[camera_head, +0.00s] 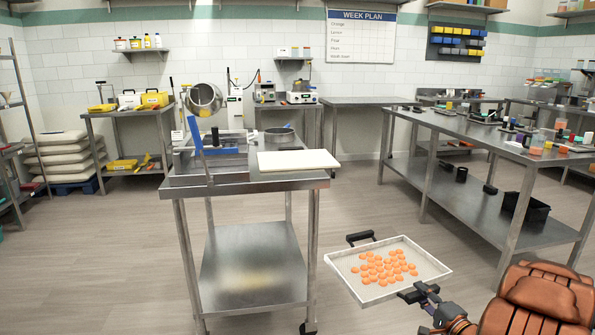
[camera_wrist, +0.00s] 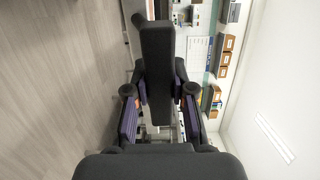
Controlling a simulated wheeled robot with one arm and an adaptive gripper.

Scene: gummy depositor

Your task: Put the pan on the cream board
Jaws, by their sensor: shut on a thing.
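The pan (camera_head: 341,262) is a shallow white rectangular tray with black handles, carrying many orange gummies (camera_head: 380,268). It shows at the lower right of the head view, in front of bare floor. My gripper (camera_head: 420,292) is shut on its near black handle. In the wrist view the black handle (camera_wrist: 157,50) runs between the two fingers of my gripper (camera_wrist: 160,92), and the white tray itself is not clear there. The cream board (camera_head: 297,160) lies flat on the right part of the steel table, left of and beyond the pan. Its top is empty.
The steel table (camera_head: 245,186) also bears a grey machine with a blue lever (camera_head: 196,133) and a round grey vessel (camera_head: 279,136) behind the board. A long steel bench (camera_head: 470,133) stands at the right.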

